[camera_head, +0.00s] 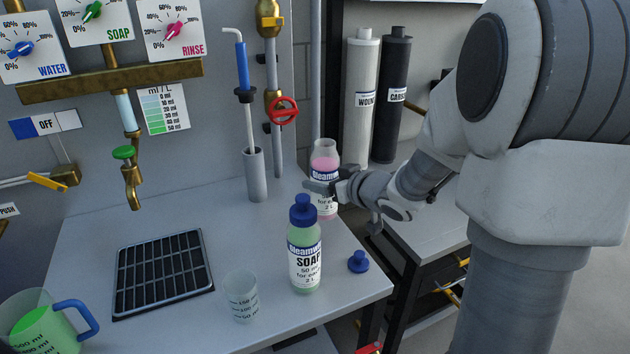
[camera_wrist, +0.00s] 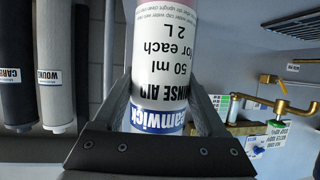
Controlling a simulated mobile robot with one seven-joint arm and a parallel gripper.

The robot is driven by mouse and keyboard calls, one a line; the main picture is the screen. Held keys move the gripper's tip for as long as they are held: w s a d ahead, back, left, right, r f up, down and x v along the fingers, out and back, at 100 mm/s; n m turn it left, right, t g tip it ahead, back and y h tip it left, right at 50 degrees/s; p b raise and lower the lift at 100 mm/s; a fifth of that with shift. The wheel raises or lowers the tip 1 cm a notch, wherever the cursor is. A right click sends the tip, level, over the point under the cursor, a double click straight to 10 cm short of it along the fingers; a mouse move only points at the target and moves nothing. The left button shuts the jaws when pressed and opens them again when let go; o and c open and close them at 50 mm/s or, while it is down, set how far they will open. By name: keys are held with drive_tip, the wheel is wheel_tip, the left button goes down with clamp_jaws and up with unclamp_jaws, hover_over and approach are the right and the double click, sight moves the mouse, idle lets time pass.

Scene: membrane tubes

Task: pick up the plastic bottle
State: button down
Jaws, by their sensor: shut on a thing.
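A clear plastic bottle of pink rinse aid (camera_head: 324,163) with a white label is near the back right edge of the table. It appears to have no cap. My gripper (camera_head: 322,187) reaches it from the right and is shut on its middle. In the wrist view the bottle (camera_wrist: 163,60) sits between both fingers, its label upside down. I cannot tell whether its base touches the table. A second plastic bottle, green soap (camera_head: 304,250) with a blue cap, stands upright in front of it, apart from my gripper, and hides part of it.
A loose blue cap (camera_head: 358,262) lies near the table's right edge. A clear measuring cup (camera_head: 241,297), a black drain grate (camera_head: 162,272) and a jug of green liquid (camera_head: 43,325) are to the left. A grey holder with a blue-handled tool (camera_head: 243,65) stands behind.

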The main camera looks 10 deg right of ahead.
drive_tip(key=s+d+r+p, duration=0.3)
drive_tip(key=s+d+r, duration=0.1)
drive_tip(key=d, duration=0.3)
drive_tip(key=shift+s+d+r, duration=0.15)
drive_tip(key=shift+r, duration=0.45)
drive_tip(key=shift+s, duration=0.15)
idle(0.8)
